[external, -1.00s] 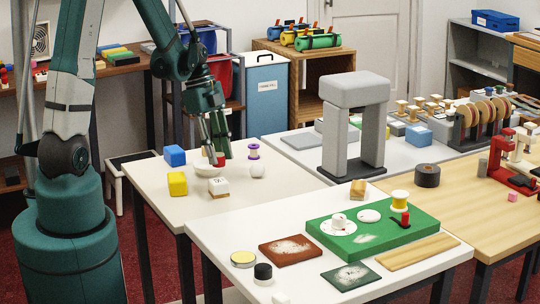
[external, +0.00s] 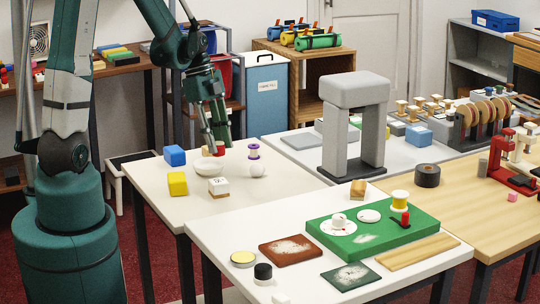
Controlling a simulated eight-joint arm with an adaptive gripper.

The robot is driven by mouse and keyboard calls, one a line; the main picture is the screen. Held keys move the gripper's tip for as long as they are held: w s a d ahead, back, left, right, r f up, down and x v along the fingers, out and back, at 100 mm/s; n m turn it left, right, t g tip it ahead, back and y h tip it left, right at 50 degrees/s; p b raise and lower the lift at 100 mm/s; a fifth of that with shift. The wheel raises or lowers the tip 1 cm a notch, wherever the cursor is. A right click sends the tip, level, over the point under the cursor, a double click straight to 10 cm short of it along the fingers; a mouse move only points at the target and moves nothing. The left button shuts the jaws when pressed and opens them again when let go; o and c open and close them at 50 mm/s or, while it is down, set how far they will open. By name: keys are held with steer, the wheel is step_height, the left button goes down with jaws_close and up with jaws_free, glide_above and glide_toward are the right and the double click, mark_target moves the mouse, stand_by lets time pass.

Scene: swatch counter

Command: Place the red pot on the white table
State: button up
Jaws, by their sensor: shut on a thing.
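A small red pot (external: 218,149) shows between the fingertips of my gripper (external: 217,147). My gripper is shut on it and holds it just above and to the right of a white bowl (external: 207,168), with the fingers pointing down. The fingers partly hide the pot. The bowl stands on the left white table (external: 165,205). A second white table (external: 225,235) stands in front, and another pale table (external: 290,153) stands behind.
On the left table are a blue block (external: 175,155), a yellow block (external: 177,183), a white-and-wood block (external: 218,186), a white ball (external: 257,170) and a purple spool (external: 253,151). The front table holds a green board (external: 370,240). A grey arch (external: 353,95) stands to the right.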

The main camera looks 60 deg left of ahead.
stand_by(0.3)
steer(key=w+d+r+n+t+y, duration=0.1)
steer(key=w+d+n, duration=0.5)
steer(key=w+d, duration=0.5)
steer(key=w+d+r+n+t+y, duration=0.1)
steer(key=w+d+r+n+y, duration=0.1)
steer(key=w+d+n, duration=0.5)
steer(key=shift+w+d+n, duration=0.3)
steer(key=shift+w+d, duration=2.5)
steer(key=shift+d, duration=2.4)
steer(key=w+a+f, duration=0.1)
steer(key=a+f, duration=0.1)
steer(key=w+a+f, duration=0.1)
steer(key=a+f, duration=0.1)
steer(key=f, duration=0.1)
steer(key=w+a+f, duration=0.1)
steer(key=a+f, duration=0.1)
steer(key=a, duration=0.1)
steer(key=shift+w+f, duration=0.25)
steer(key=shift+w, duration=0.15)
steer(key=shift+s+a, duration=0.1)
steer(key=shift+a, duration=0.05)
